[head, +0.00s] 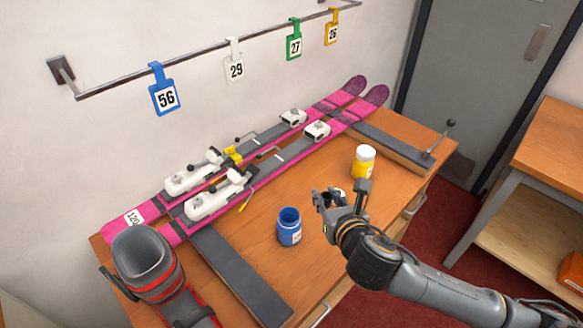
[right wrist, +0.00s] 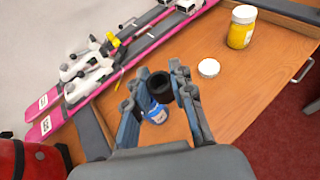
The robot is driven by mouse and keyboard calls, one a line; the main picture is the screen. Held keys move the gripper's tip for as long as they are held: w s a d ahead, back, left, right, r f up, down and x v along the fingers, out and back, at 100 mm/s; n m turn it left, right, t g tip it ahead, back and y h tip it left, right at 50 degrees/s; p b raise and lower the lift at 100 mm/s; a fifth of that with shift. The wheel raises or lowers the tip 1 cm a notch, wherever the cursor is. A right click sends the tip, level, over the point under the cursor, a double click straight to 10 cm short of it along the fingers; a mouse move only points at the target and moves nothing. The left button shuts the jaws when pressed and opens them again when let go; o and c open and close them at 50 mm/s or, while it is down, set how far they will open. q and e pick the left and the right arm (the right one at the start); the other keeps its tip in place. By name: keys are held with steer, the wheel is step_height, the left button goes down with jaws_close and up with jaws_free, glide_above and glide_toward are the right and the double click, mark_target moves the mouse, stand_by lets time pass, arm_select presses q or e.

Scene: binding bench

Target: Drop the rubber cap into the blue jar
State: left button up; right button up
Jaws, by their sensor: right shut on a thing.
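The rubber cap (right wrist: 159,84) is a small black round piece held between the fingertips of my right gripper (head: 325,199), seen in the right wrist view. The blue jar (head: 289,230) stands upright and open on the bench, with a white label. My right gripper is up and to the right of it in the head view. In the right wrist view the jar (right wrist: 154,114) shows beyond the fingers, partly hidden. My left gripper is not in view.
A loose white lid (right wrist: 208,68) lies on the bench. Pink skis (head: 172,231) lie along the wall side, and a grey ski boot (head: 143,258) stands at the left. Bare wood surrounds the blue jar's right side.

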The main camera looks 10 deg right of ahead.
arm_select(q)
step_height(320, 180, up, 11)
steer(key=p, duration=0.9)
arm_select(e)
steer(key=w+a+n+y, duration=0.1)
steer(key=w+a+y, duration=0.1)
steer(key=w+a, duration=0.35)
arm_select(q)
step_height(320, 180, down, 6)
steer(key=b, duration=0.6)
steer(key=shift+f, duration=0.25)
arm_select(e)
step_height(320, 180, down, 6)
steer(key=w, duration=0.1)
steer(key=shift+n, duration=0.4)
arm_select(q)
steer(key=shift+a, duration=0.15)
arm_select(e)
steer(key=shift+w+d, duration=0.1)
steer(key=o, duration=0.9)
steer(key=v, duration=1.2)
steer(key=shift+d+r, duration=0.1)
steer(key=shift+r, duration=0.1)
